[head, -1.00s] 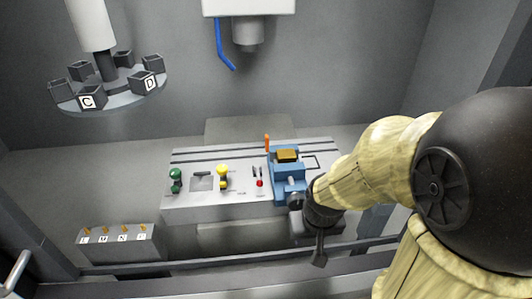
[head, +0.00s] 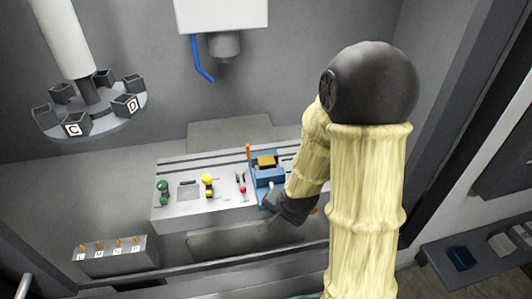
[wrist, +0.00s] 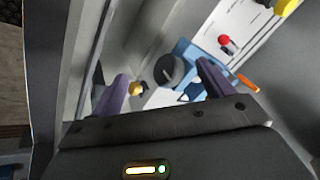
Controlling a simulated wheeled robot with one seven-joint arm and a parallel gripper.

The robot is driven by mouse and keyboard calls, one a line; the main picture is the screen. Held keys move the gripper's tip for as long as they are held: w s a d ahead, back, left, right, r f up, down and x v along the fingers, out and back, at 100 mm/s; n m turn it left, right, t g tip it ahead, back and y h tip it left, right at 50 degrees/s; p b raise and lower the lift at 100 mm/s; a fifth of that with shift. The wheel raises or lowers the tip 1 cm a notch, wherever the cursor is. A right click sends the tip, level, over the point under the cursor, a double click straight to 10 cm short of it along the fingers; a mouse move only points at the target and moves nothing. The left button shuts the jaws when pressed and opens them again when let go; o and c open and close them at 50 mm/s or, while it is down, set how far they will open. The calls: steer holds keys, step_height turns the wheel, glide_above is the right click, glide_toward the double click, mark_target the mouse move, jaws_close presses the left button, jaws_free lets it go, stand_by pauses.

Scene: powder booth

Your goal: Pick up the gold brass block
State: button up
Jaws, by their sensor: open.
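The gold brass block (head: 266,161) sits on top of the blue vise (head: 267,180) on the bench in the head view. My gripper (head: 289,206) is a dark shape just in front and to the right of the vise, lower than the block; its fingertips are hard to make out there. In the wrist view my gripper (wrist: 162,86) is open, with two purple fingers apart and nothing held. The blue vise (wrist: 190,53) and a dark round disc (wrist: 169,70) on it show beyond the fingers. I cannot make out the block in the wrist view.
The grey bench (head: 225,213) carries green and yellow knobs, a red knob (head: 242,189) and an orange lever (head: 248,152) by the vise. A rail (head: 230,272) crosses in front. A round carousel (head: 90,122) hangs at left; a labelled peg box (head: 117,258) stands lower left.

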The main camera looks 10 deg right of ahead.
steer(key=w+r+m+t+p, duration=0.1)
steer(key=w+m+p, duration=0.1)
steer(key=m, duration=0.3)
steer(key=w+r+m+t+p, duration=0.1)
steer(key=w+m+t+p, duration=0.1)
steer(key=m+p, duration=0.3)
steer(key=w+a+r+m+t+y+p, duration=0.1)
steer(key=w+r+m+p, duration=0.1)
steer(key=m, duration=0.3)
steer(key=shift+t+p, duration=0.3)
steer(key=shift+p, duration=0.6)
steer(key=m, duration=0.1)
steer(key=m+p, duration=0.1)
steer(key=shift+w+r+m+t, duration=0.1)
steer(key=shift+r+m+t, duration=0.15)
steer(key=shift+m+t, duration=0.15)
steer(key=m, duration=0.1)
steer(key=m+t, duration=0.1)
steer(key=m, duration=0.1)
steer(key=shift+w+d+r+p, duration=0.1)
steer(key=shift+d+p, duration=0.1)
steer(key=shift+p, duration=0.2)
steer(key=m, duration=0.3)
steer(key=d+m+t+h, duration=0.1)
steer(key=m, duration=0.2)
steer(key=shift+d+r+t+h, duration=0.15)
steer(key=shift+t+h, duration=0.15)
